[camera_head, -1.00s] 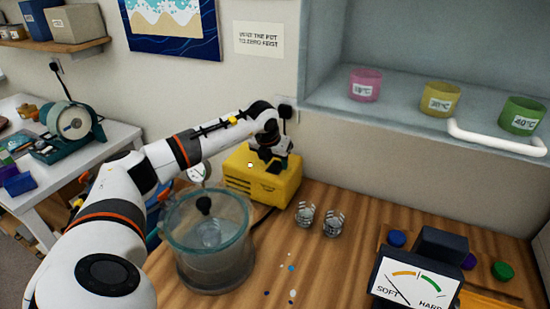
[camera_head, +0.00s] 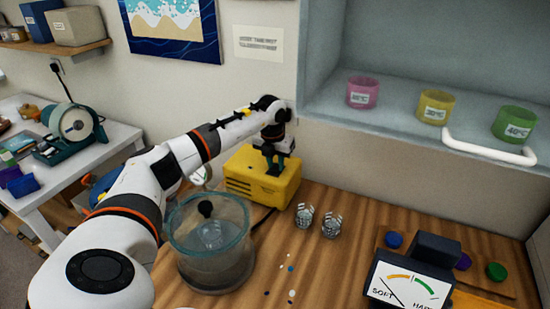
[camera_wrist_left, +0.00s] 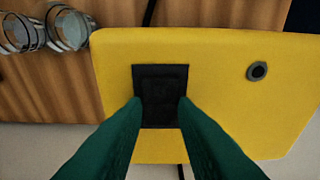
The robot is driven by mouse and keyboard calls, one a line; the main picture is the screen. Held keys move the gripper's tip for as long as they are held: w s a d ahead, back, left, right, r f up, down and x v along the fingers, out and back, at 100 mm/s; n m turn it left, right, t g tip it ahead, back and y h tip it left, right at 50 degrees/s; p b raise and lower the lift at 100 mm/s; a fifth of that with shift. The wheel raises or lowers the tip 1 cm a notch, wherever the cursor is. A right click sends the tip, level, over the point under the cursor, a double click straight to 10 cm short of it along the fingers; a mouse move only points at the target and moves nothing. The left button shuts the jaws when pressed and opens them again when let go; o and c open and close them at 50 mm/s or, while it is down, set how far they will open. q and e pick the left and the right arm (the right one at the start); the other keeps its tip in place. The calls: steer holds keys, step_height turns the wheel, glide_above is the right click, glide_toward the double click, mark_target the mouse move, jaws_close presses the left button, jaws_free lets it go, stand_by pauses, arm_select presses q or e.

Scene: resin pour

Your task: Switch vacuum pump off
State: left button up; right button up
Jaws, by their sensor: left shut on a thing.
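The yellow vacuum pump (camera_head: 250,185) stands on the wooden bench against the wall. In the left wrist view its yellow top (camera_wrist_left: 222,50) fills much of the picture, with a black square switch (camera_wrist_left: 162,82) and a small round dark port (camera_wrist_left: 257,71). My left gripper (camera_head: 274,168) points down onto the top of the pump. Its green fingertips (camera_wrist_left: 160,104) are shut on the black switch, one on each side. The switch's setting cannot be told. My right gripper is not in view.
A clear round pot (camera_head: 212,270) with a dark knob stands in front of the pump. Two wire-caged glasses (camera_head: 331,226) are to its right, and a SOFT-HARD meter (camera_head: 400,285) is at the front right. A shelf above holds pink, yellow and green cups (camera_head: 514,123).

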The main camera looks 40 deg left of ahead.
mark_target(274, 171)
arm_select(q)
steer(key=shift+w, duration=0.1)
stand_by(0.3)
steer(key=o, duration=1)
steer(key=shift+r, duration=0.1)
steer(key=r+b, duration=0.1)
steer(key=r, duration=0.3)
steer(key=s+r+b, duration=0.1)
steer(key=r, duration=0.3)
steer(key=r+b, duration=0.1)
steer(key=r, duration=0.2)
steer(key=shift+s+d+r, duration=0.2)
steer(key=shift+s+r, duration=0.05)
steer(key=shift+r, duration=0.15)
steer(key=shift+f, duration=0.1)
